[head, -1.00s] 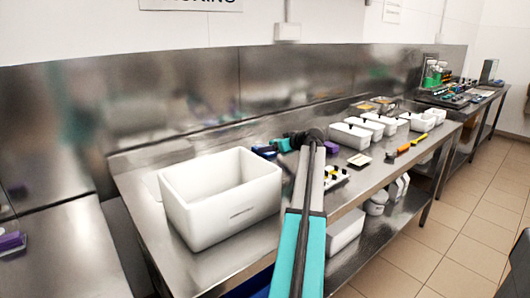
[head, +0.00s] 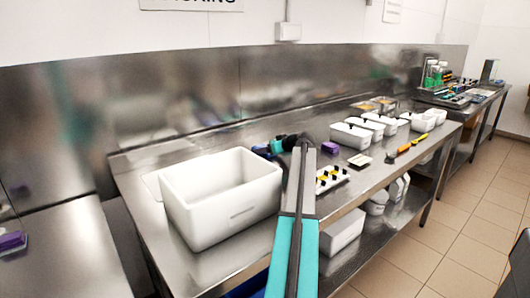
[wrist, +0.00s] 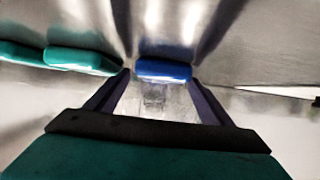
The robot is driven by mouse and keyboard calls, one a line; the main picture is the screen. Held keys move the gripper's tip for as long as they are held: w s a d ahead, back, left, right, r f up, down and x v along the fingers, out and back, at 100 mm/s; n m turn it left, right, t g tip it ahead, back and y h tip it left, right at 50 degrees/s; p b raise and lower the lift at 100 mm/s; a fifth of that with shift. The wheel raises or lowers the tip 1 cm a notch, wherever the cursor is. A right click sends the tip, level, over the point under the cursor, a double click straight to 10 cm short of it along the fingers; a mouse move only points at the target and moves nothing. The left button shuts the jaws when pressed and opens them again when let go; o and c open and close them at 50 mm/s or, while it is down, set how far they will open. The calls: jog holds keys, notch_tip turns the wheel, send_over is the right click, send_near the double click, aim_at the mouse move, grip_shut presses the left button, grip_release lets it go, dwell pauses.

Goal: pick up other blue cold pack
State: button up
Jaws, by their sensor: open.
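A blue cold pack (wrist: 163,70) lies on the steel counter in the wrist view, just ahead of and between the fingertips of my gripper (wrist: 157,80). My gripper is open and holds nothing. One teal pack (wrist: 80,60) lies to the left of the blue pack, close to the left finger. Another teal pack (wrist: 18,53) is at the left edge. In the head view a blue pack (head: 262,150) shows beyond the white bin, left of my gripper (head: 284,146). My arm hides part of that area.
An empty-looking white bin (head: 222,212) stands on the near part of the steel counter. A purple block (head: 330,147) and a white tray with yellow and black pieces (head: 330,177) are right of my arm. Several white tubs (head: 351,134) stand farther back.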

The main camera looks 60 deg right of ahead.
dwell(0.3)
jog(key=c, duration=1.3)
jog(key=shift+o, duration=0.2)
jog(key=shift+r, duration=0.15)
notch_tip(320, 180, up, 10)
